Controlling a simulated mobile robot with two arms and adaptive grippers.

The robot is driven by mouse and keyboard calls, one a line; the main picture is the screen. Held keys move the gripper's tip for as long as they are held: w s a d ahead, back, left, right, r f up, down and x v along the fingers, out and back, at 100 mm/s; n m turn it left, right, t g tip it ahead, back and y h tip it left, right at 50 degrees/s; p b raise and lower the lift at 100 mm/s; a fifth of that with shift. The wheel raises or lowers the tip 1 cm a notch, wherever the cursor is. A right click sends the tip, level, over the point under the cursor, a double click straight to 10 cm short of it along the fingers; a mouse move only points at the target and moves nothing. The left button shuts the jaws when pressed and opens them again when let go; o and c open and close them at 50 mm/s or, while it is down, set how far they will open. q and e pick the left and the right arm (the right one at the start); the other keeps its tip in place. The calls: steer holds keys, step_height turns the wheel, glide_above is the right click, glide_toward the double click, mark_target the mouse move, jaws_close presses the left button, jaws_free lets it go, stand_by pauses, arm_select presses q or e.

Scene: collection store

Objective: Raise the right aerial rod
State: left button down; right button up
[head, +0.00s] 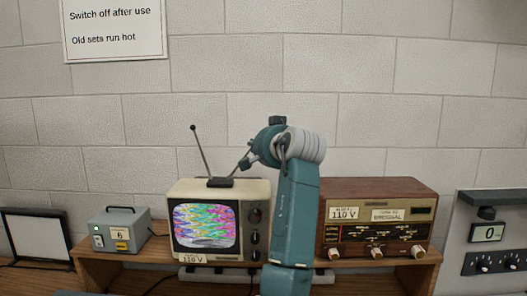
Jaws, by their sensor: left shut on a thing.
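A small cream television (222,192) stands on the wooden shelf, its screen (205,225) filled with coloured noise. A dark aerial base sits on its top. The left aerial rod (203,153) leans up and to the left, with a small knob at its tip. The right aerial rod (236,171) slants up and to the right from the base. My left gripper (246,163) is shut on this rod above the television's right side, and its fingers hide the rod's upper part. My right gripper is not in view.
A grey box with a handle (120,229) stands left of the television. A panel with knobs (490,240) is at far right.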

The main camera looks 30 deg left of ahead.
arm_select(q)
steer(key=shift+s+a+r+n+h+p, duration=0.4)
steer(key=shift+s+a+r+n+h, duration=0.1)
steer(key=shift+a+n, duration=0.25)
steer(key=shift+s+a+r+n+h+p, duration=0.45)
steer(key=shift+a+n, duration=0.2)
steer(key=shift+a, duration=0.2)
steer(key=c, duration=2.1)
jaws_free()
steer(key=shift+s, duration=0.1)
steer(key=shift+r, duration=0.1)
steer(key=v, duration=1.2)
